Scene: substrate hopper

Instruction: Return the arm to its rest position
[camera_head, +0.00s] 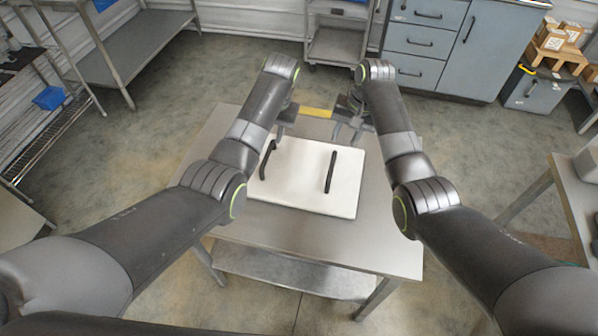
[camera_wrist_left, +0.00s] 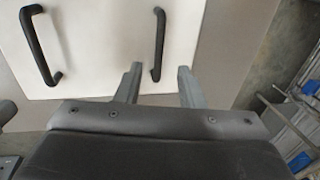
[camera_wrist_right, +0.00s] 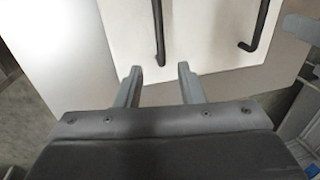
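My left gripper (camera_wrist_left: 159,70) hangs over the far left part of the metal table, its two fingers apart with nothing between them. My right gripper (camera_wrist_right: 160,72) is to its right, also open and empty. Both arms reach forward over the table in the head view. A white lid-like board (camera_head: 306,196) with two black handles lies on the table below the grippers. The left handle (camera_head: 267,160) and the right handle (camera_head: 331,172) stand clear of both grippers. In the wrist views the fingertips appear close to the handles, but the gap in depth is hard to judge.
The metal table (camera_head: 370,246) has bare surface around the board. A yellow strip (camera_head: 316,112) shows between the grippers at the far edge. Grey-blue drawer cabinets (camera_head: 432,45) stand at the back, a metal rack (camera_head: 50,110) at left, another table (camera_head: 570,200) at right.

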